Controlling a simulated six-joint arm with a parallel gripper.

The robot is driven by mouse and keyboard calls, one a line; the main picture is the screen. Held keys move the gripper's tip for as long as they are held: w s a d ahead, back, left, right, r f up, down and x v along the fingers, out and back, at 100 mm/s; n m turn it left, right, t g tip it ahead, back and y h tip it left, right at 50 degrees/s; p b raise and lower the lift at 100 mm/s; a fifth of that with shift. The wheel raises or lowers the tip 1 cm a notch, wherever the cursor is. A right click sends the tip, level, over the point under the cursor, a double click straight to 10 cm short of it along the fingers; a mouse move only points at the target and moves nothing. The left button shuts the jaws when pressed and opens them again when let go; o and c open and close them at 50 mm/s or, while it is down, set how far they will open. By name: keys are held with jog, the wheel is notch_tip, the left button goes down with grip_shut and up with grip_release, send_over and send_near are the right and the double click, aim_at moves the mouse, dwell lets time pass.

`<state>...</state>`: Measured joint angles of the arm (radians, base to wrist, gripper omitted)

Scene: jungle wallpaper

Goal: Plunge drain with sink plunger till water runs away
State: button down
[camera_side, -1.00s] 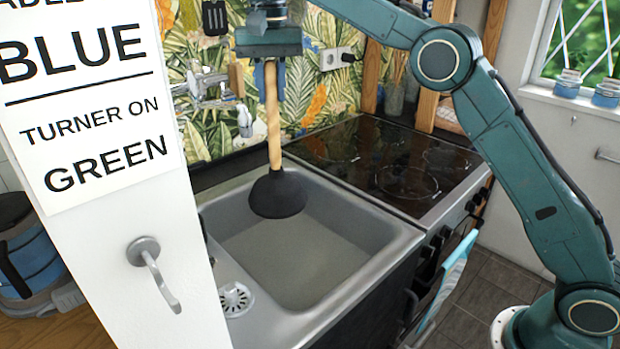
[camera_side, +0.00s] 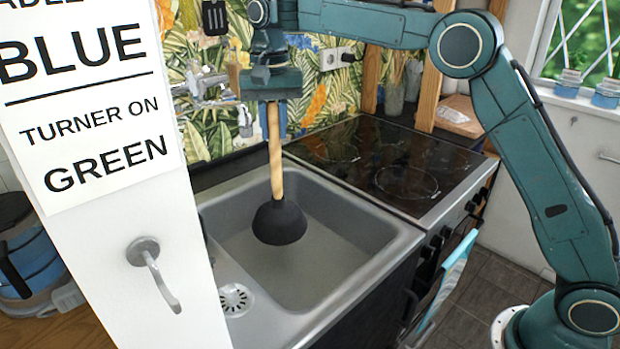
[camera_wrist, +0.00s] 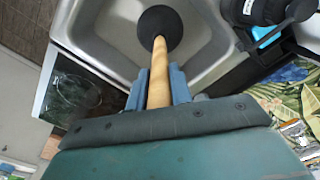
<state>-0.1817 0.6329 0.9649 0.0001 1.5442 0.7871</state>
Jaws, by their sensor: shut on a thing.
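My gripper (camera_side: 271,98) is shut on the wooden handle of the plunger and points down over the sink. The plunger (camera_side: 279,222) has a black rubber cup and hangs upright, its cup inside the sink basin area. I cannot tell whether the cup touches the bottom. The steel sink (camera_side: 379,216) holds greyish water or a grey floor; the drain under the cup is not visible. In the wrist view, the blue fingers of my gripper (camera_wrist: 158,88) clasp the handle, and the black cup (camera_wrist: 160,26) shows beyond it over the basin.
A black glass hob (camera_side: 400,165) adjoins the sink on the right. A white panel with a sign (camera_side: 95,120) stands at the left front. A small strainer drain (camera_side: 236,299) lies in the left part of the sink top.

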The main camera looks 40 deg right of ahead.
aim_at(278, 197)
jog(key=shift+f, duration=6.4)
jog(key=c, duration=1.8)
grip_release()
grip_shut()
